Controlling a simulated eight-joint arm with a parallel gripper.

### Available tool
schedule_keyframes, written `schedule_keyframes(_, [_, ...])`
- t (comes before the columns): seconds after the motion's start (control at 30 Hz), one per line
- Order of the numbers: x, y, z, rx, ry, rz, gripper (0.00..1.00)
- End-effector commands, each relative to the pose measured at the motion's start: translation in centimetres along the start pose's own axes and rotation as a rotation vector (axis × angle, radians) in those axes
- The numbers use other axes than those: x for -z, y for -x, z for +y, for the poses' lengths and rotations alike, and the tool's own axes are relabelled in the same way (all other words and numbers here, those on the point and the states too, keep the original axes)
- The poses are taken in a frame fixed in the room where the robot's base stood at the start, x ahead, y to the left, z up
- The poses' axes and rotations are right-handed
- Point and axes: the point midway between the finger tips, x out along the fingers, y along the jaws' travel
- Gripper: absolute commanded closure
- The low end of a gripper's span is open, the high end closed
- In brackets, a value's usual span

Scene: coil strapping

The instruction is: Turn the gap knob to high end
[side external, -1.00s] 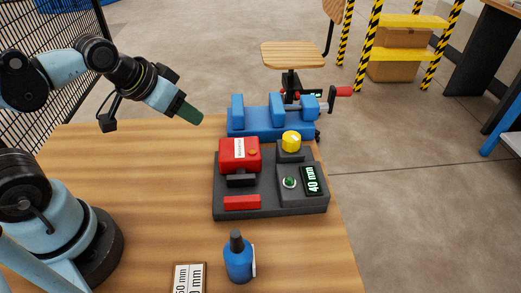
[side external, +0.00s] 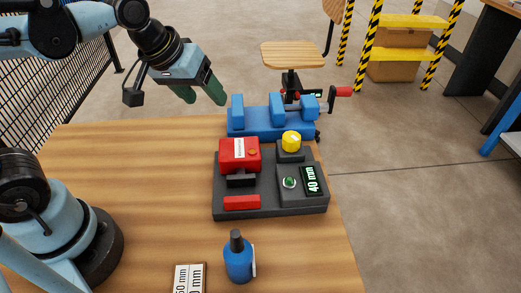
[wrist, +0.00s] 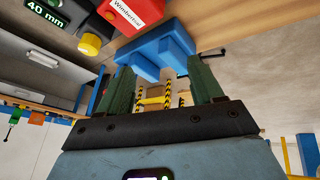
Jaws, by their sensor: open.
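The gap knob appears to be the yellow knob (side external: 291,140), on a dark block at the back right of the dark machine base. It also shows at the upper left of the wrist view (wrist: 89,44). The display (side external: 311,180) in front of it reads 40 mm. My gripper (side external: 205,97) is open and empty, with its green fingers apart. It is in the air to the left of the blue vise-like device and up and left of the knob, touching neither. In the wrist view my gripper (wrist: 163,82) has nothing between its fingers.
A red box (side external: 239,154) and a green button (side external: 290,183) are on the machine base (side external: 265,209). The blue device (side external: 262,126) with a red-handled crank stands behind it. A blue bottle (side external: 239,260) stands in front. The table's left middle is clear.

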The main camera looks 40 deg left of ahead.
Motion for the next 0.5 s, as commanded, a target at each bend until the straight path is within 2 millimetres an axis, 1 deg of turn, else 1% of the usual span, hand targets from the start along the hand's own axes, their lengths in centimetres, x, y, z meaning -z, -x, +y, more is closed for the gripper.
schedule_keyframes(0.03, [1.0, 0.2, 1.4, 0.005, 0.080, -0.035, 0.34])
schedule_keyframes(0.2, [3.2, 0.3, 5.2, 0.059, 0.378, -0.141, 0.34])
schedule_keyframes(0.4, [4.9, -0.4, 9.8, 0.177, 0.722, -0.232, 0.34])
schedule_keyframes(0.5, [5.3, -1.0, 12.2, 0.253, 0.887, -0.259, 0.34])
